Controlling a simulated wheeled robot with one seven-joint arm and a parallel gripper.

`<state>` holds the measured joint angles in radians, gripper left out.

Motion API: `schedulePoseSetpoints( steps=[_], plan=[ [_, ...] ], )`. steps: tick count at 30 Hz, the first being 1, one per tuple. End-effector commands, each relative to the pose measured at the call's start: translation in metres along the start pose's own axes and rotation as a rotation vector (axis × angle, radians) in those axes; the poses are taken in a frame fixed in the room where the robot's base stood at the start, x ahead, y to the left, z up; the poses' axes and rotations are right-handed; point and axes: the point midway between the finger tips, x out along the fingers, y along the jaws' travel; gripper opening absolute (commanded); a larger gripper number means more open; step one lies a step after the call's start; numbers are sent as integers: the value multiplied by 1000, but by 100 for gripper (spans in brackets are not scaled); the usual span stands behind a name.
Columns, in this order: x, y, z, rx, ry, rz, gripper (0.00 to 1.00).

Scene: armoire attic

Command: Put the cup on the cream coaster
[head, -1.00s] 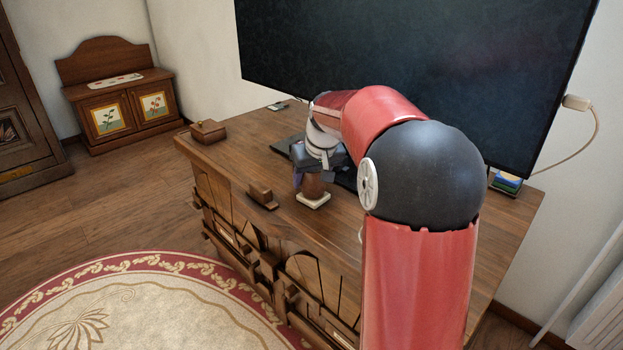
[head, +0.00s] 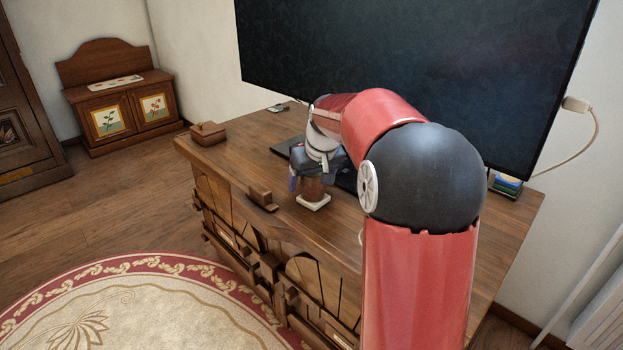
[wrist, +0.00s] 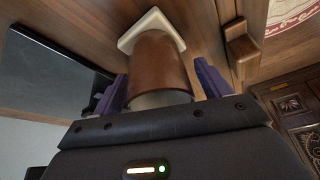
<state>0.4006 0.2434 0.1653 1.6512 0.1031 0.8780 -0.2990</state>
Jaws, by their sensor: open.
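The brown cup (head: 313,188) stands on the cream coaster (head: 314,203) near the front edge of the wooden cabinet top. In the wrist view the cup (wrist: 160,66) covers most of the square coaster (wrist: 152,22), whose pale corners show past its far end. My gripper (head: 311,178) is at the cup from above. In the wrist view its purple fingers (wrist: 160,88) are on either side of the cup, open, with a visible gap at the right finger. The left finger's gap is hard to judge.
A large dark television (head: 400,70) stands behind my arm. A small wooden block (head: 262,198) sits left of the coaster at the cabinet's edge. A wooden box (head: 208,132) is at the far left corner. Coloured coasters (head: 507,184) are stacked at the right.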

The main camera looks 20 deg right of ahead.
Motion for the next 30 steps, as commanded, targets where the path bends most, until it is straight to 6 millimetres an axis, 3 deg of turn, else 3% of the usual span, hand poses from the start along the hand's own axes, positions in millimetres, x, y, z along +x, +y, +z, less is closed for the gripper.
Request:
schedulePoseSetpoints(
  steps=[15,26,30],
  plan=[
    [-101,0,-1,0,4,2,76],
    [-121,-3,2,-1,2,1,76],
    [-132,-25,26,-8,7,15,76]
  ],
)
